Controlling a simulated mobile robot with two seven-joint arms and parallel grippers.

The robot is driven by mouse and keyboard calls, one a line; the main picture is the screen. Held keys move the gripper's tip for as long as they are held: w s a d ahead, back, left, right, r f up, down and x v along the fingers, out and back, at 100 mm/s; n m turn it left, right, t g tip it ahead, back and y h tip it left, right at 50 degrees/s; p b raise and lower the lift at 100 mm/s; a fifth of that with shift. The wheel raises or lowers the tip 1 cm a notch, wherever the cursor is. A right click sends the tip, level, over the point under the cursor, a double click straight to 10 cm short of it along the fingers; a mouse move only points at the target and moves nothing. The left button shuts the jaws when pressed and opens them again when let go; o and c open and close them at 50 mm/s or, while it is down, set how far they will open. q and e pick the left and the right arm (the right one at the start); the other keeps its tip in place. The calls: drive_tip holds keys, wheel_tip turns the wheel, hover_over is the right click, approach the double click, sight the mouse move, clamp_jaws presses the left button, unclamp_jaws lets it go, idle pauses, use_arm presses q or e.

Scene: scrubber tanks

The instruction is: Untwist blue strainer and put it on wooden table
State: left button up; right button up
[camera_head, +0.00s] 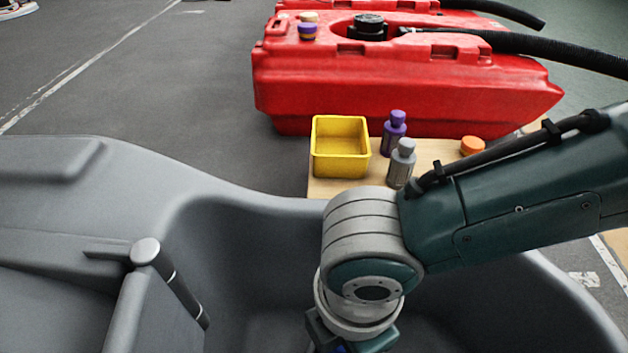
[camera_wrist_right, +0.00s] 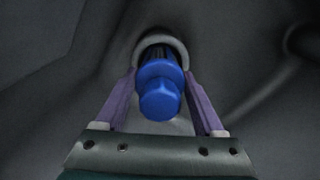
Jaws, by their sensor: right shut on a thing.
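The blue strainer (camera_wrist_right: 160,92) sits in a round grey opening at the bottom of the grey tank. It lies between the two purple-grey fingers of my right gripper (camera_wrist_right: 160,95), which is shut on it in the wrist view. In the head view my right arm reaches down into the tank, and only a bit of blue shows at the bottom edge. The wooden table (camera_head: 324,189) stands beyond the tank, partly hidden by my right arm. My left gripper is not in view.
On the table stand a yellow bin (camera_head: 340,172), a purple bottle (camera_head: 394,134), a grey bottle (camera_head: 402,164) and an orange cap (camera_head: 472,146). Red tanks (camera_head: 400,85) with black hoses stand behind. The grey tank's wall (camera_head: 250,200) rises around my right arm.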

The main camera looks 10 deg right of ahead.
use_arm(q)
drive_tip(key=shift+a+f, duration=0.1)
use_arm(e)
drive_tip(key=shift+n, duration=1.5)
drive_tip(key=shift+n, duration=0.5)
drive_tip(key=o, duration=1.5)
drive_tip(key=shift+o, duration=0.2)
